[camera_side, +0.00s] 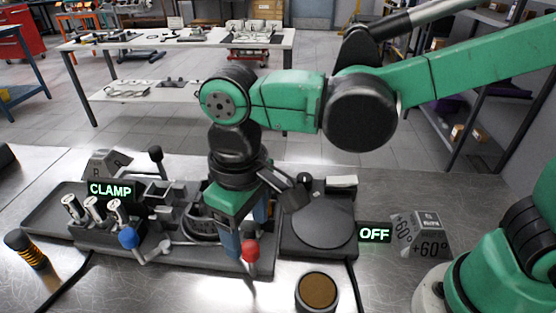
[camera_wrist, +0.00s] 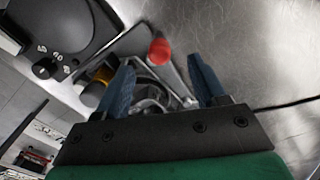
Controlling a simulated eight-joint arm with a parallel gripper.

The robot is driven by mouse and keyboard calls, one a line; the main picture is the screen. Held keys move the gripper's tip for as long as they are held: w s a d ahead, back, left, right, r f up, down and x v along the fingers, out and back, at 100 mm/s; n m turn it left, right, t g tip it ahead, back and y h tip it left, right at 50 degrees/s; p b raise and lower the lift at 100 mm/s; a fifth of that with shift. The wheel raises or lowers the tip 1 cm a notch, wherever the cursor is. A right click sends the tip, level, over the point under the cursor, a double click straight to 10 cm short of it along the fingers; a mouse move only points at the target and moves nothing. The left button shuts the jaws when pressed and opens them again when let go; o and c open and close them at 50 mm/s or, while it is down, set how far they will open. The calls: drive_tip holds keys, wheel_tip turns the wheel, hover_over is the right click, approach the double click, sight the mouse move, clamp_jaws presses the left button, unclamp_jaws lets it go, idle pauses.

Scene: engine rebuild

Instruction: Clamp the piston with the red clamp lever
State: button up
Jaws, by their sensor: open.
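The red clamp lever (camera_side: 250,250) has a round red knob at the front of the dark fixture, beside my fingertips. In the wrist view the red knob (camera_wrist: 160,51) lies between the tips of my two blue fingers, with a visible gap on each side. A grey lever arm runs from it. My gripper (camera_side: 243,238) points down and is open; in the wrist view its fingers (camera_wrist: 160,66) are spread around the knob, holding nothing. I cannot clearly make out the piston; the area behind the fingers is largely hidden by my gripper.
A lever with a blue knob (camera_side: 128,238) stands left of my gripper. A lit CLAMP sign (camera_side: 110,190) is behind it. A round plate (camera_side: 320,228) and a lit OFF sign (camera_side: 374,233) are at right. A brown-topped round container (camera_side: 317,290) stands in front.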

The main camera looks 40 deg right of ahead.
sight(250, 245)
drive_tip(key=shift+f, duration=2.05)
clamp_jaws()
